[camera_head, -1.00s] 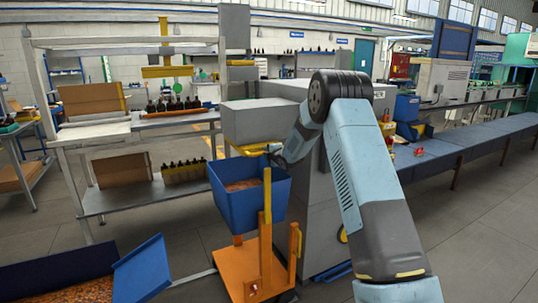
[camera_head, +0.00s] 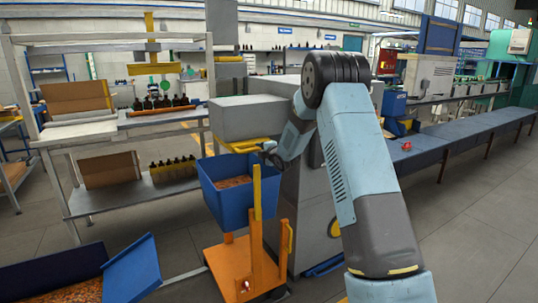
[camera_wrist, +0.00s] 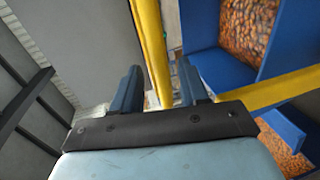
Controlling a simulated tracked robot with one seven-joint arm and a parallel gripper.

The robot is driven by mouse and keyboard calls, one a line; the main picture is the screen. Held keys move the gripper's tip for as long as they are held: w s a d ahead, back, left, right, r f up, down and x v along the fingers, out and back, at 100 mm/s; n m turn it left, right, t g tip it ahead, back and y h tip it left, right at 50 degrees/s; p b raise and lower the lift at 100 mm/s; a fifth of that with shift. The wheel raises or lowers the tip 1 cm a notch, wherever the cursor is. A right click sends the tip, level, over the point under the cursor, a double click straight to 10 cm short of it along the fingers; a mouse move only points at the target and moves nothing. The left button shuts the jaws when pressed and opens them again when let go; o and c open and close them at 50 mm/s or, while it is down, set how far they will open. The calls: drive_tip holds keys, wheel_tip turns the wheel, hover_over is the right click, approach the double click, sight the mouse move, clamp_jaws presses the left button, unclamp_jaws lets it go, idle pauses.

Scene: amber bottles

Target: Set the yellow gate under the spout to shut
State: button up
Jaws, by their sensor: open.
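The yellow gate (camera_head: 240,145) shows as a flat yellow edge under the grey spout housing (camera_head: 245,117), above the blue bin (camera_head: 222,202). My gripper (camera_head: 268,149) is at the gate's right end, over the bin's back right rim. In the wrist view my gripper (camera_wrist: 160,88) is open, its two dark blue fingers apart. A long yellow bar (camera_wrist: 150,40) runs between the fingers, seemingly part of the gate. I cannot tell whether either finger touches it. In the head view my gripper is small and its fingers are unclear.
The bin holds amber pellets and stands on an orange cart (camera_head: 228,262) with a yellow post (camera_head: 257,190). A rack (camera_head: 150,178) with dark bottles stands left. A blue conveyor (camera_head: 455,137) runs right. Another blue tray (camera_head: 134,268) lies front left.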

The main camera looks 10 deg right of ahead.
drive_tip(key=v, duration=0.8)
drive_tip(key=shift+s, duration=0.3)
drive_tip(key=s+d+r+m+g+h, duration=0.25)
drive_tip(key=s+r+m, duration=0.35)
drive_tip(key=s, duration=0.4)
drive_tip(key=s+d+r+m+g+h, duration=0.1)
drive_tip(key=s+d+r+m+h, duration=0.15)
drive_tip(key=s+r+m, duration=0.5)
drive_tip(key=s+a+m+g, duration=0.2)
drive_tip(key=s+m+g, duration=0.3)
drive_tip(key=s, duration=3.2)
drive_tip(key=m, duration=0.3)
drive_tip(key=shift+s+r+g, duration=0.15)
drive_tip(key=shift+s+g, duration=0.15)
drive_tip(key=shift+g, duration=0.05)
